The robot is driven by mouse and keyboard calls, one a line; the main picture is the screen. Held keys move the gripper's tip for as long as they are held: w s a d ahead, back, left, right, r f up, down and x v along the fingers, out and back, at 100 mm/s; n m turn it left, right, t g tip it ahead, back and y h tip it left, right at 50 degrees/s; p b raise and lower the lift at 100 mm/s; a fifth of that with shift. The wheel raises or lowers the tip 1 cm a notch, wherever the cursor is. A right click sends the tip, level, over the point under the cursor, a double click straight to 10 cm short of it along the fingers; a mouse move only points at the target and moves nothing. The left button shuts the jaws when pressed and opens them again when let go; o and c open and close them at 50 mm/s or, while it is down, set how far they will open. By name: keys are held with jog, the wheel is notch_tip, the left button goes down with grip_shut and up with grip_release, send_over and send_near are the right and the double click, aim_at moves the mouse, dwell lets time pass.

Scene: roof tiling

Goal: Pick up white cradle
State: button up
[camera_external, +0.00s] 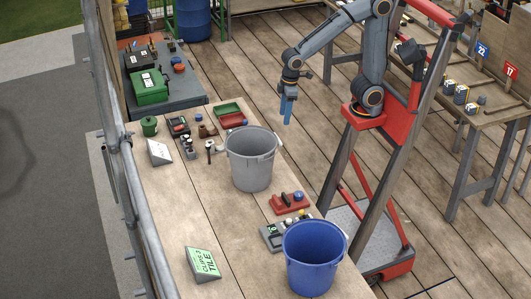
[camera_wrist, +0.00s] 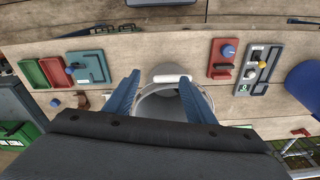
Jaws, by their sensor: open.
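The grey bucket (camera_external: 250,165) stands upright on the table, lower and nearer the camera than my gripper. In the wrist view the grey bucket (camera_wrist: 158,108) shows between the fingers. I cannot tell whether this bar is the white cradle.
A blue bucket (camera_external: 314,262) stands at the table's near right. A red holder (camera_external: 290,208) and a grey box (camera_external: 272,237) sit between the buckets. A "CLIPS 2 TILE" sign (camera_external: 203,265) is at the front. A green tray (camera_external: 228,110) lies behind. The table's left middle is bare.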

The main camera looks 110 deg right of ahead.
jog(key=w+d+r+m+b, duration=0.1)
jog(key=w+d+m, duration=0.35)
jog(key=w, duration=0.35)
jog(key=w+d+m+b, duration=0.1)
jog(key=w+d+m, duration=0.2)
jog(key=w+d, duration=0.35)
jog(key=m+g+b, duration=0.1)
jog(key=m, duration=0.7)
send_over(215, 149)
jog(key=w+d, duration=0.2)
notch_tip(215, 149, down, 18)
jog(key=shift+a+f, duration=0.1)
jog(key=shift+f, duration=0.05)
jog(key=shift+s+f+p, duration=0.2)
jog(key=shift+f+p, duration=1.2)
jog(key=shift+f, duration=2.25)
jog(key=c, duration=1.2)
